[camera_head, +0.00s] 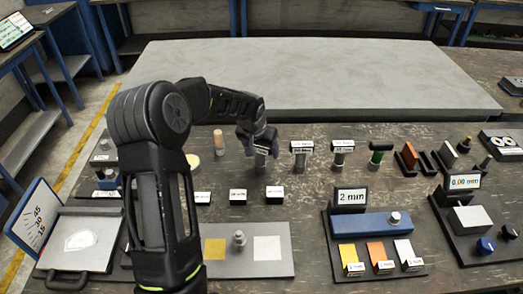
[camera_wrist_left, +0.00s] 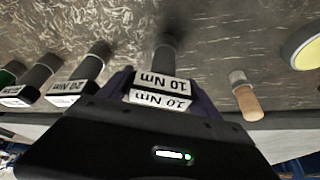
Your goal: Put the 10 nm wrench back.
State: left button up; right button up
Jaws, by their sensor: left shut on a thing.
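My left gripper (camera_head: 261,156) is at the row of labelled wrenches on the dark bench, just left of two similar ones in the head view. In the left wrist view, its purple-edged fingers (camera_wrist_left: 163,90) are shut on the 10 Nm wrench, a grey cylinder (camera_wrist_left: 166,52). Two white plates reading 10 Nm (camera_wrist_left: 160,98) sit one before the other between the fingers. The wrench is in line with its neighbours; whether its foot touches the bench or a holder cannot be told. My right gripper is not in view.
Close beside stand a 20 Nm wrench (camera_head: 301,150), another labelled one (camera_head: 342,148) and a green-topped tool (camera_head: 378,151). A wooden-handled tool (camera_head: 219,142) stands on the other side. Small labelled blocks (camera_head: 238,195) and a grey plate (camera_head: 283,228) lie in front. The pale slab (camera_head: 330,75) behind is clear.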

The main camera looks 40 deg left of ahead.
pick_arm(q)
jog(key=o, duration=1.9)
jog(key=shift+f, duration=0.1)
jog(key=shift+r, duration=0.5)
jog(key=p+v, duration=0.5)
jog(key=v, duration=0.6)
jog(key=shift+s+r+p, duration=0.15)
jog(key=shift+s+p, duration=0.05)
jog(key=shift+p, duration=0.1)
